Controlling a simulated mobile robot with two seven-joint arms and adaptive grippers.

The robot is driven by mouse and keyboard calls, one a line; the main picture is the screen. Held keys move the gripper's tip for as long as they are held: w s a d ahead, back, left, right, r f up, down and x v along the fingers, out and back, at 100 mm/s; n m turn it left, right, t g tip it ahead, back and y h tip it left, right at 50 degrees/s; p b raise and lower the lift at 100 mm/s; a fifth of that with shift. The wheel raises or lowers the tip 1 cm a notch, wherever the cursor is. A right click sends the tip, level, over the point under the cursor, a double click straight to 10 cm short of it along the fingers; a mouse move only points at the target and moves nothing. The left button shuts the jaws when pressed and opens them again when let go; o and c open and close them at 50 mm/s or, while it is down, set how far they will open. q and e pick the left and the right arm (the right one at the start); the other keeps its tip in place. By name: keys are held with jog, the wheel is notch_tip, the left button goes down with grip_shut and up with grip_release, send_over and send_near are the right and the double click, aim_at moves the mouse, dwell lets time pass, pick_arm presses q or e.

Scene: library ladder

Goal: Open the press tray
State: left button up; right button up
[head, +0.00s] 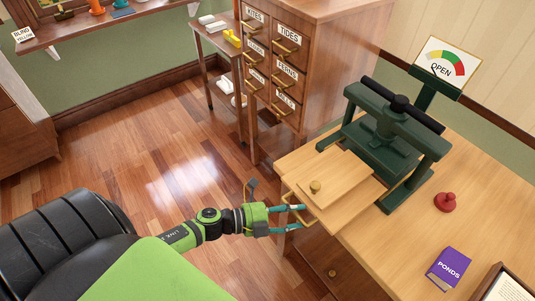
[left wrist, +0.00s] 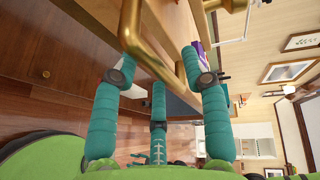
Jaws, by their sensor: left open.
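The dark green press (head: 385,135) stands on the wooden table. Its pale wooden press tray (head: 365,205) sticks out on the left, under a board with a brass knob (head: 316,187). A brass bar handle (head: 312,222) is on the tray's near left edge. My left gripper (head: 300,217) is open at this handle. In the left wrist view the handle (left wrist: 150,52) passes between the teal fingers of the gripper (left wrist: 165,65); I cannot tell whether they touch it. My right gripper is not in view.
A sign reading OPEN with a coloured dial (head: 447,62) stands behind the press. A drawer cabinet (head: 330,50) stands behind. The floor at left is clear.

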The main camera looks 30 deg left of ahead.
pick_arm(q)
jog(key=v, duration=1.2)
jog(key=shift+r, duration=0.1)
jog(key=s+a+f+n+g+y, duration=0.1)
jog(key=s+a+f+n+y, duration=0.15)
jog(key=f+n+y, duration=0.6)
jog(key=s+a+f+n+g+y, duration=0.15)
jog(key=a+f+n, duration=0.35)
jog(key=f, duration=0.9)
jog(key=s+d+f+n+g, duration=0.4)
jog(key=s+f, duration=0.3)
jog(key=s, duration=0.3)
jog(key=s+d+f+n+g+y, duration=0.1)
jog(key=s+d+f+n+g, duration=0.3)
jog(key=s+f, duration=0.4)
jog(key=shift+s+d+f+n, duration=0.25)
jog(key=shift+s+d+n, duration=0.6)
jog(key=shift+s+d, duration=0.35)
